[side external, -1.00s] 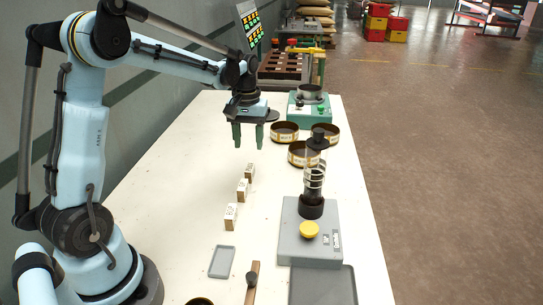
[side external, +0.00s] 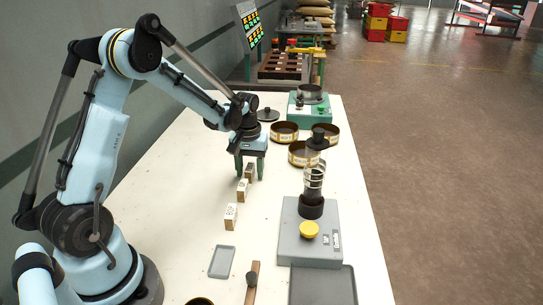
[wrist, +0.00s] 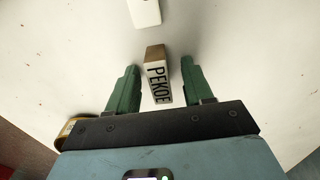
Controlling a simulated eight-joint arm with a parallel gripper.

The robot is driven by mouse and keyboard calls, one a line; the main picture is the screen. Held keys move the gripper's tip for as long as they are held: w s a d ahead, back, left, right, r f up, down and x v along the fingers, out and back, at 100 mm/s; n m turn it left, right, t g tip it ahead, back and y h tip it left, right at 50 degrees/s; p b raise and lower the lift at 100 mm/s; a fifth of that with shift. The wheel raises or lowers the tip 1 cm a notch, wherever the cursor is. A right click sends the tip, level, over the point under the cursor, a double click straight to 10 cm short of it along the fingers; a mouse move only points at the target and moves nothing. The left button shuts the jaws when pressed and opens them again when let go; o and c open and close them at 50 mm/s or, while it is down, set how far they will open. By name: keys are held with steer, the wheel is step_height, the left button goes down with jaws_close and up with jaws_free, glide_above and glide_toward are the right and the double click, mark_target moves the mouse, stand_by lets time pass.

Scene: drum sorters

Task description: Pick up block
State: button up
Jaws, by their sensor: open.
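Three small wooden blocks with white labelled faces stand in a row on the white table: the far block (side external: 250,171), the middle block (side external: 242,190) and the near block (side external: 231,216). My gripper (side external: 249,176) points down over the far block, its green fingers open on either side. In the wrist view the block labelled PEKOE (wrist: 158,85) stands between the open fingers of my gripper (wrist: 157,75), with a gap on each side. Another block (wrist: 145,12) shows at the top edge of that view.
Round brown tins (side external: 303,155) stand right of the blocks. A grey machine with a yellow button (side external: 309,230) and a clear column stands at the front right. A small grey tray (side external: 222,262) lies in front. A green-based device (side external: 309,108) stands at the back.

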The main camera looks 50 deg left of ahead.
jaws_close()
steer(key=shift+r, duration=0.1)
